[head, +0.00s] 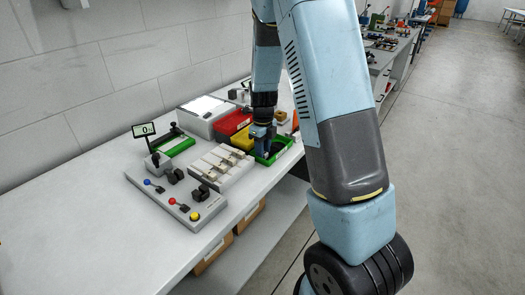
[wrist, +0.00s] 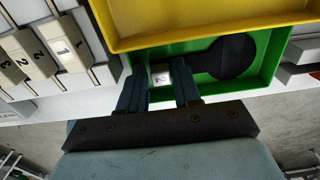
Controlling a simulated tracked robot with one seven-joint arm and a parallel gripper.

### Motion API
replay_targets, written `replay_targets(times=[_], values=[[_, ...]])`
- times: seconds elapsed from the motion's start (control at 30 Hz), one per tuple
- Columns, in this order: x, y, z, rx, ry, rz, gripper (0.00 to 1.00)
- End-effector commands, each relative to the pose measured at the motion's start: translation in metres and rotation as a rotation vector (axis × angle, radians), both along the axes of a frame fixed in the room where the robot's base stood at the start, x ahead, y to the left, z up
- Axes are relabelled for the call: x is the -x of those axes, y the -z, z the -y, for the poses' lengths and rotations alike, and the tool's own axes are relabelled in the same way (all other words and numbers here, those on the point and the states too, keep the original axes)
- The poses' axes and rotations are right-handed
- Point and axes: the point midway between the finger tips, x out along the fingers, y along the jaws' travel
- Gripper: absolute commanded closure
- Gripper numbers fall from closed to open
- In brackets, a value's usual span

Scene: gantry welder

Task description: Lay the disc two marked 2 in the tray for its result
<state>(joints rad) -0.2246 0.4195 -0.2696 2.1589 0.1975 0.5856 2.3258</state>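The green tray (head: 277,152) stands on the bench at its right edge. My gripper (head: 265,147) is over it, pointing down. A small pale face with a dark mark like a 2, perhaps the disc (wrist: 160,76), shows between the fingertips. I cannot tell whether the fingers press on it or stand apart from it. A black round shape with a stem (wrist: 232,56) lies to its right; it may be a shadow.
A yellow tray (wrist: 210,25) and a red tray (head: 231,123) stand beside the green one. A white rack (head: 221,168) holds pieces numbered 1, 2 and 3. A control panel (head: 180,203) with knobs and a small display (head: 143,130) stand left. The near-left bench is clear.

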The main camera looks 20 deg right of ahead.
Motion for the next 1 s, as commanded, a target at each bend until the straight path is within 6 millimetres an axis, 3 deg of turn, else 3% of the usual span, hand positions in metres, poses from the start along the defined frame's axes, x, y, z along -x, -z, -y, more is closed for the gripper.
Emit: replay_targets(times=[0.5, 0.87, 1.0], values=[[-0.001, -0.093, -0.001, 0.0, -0.003, 0.004, 0.67], [0.001, -0.127, 0.0, -0.003, -0.015, 0.004, 0.67], [0.014, -0.145, 0.001, -0.016, -0.136, 0.029, 0.67]])
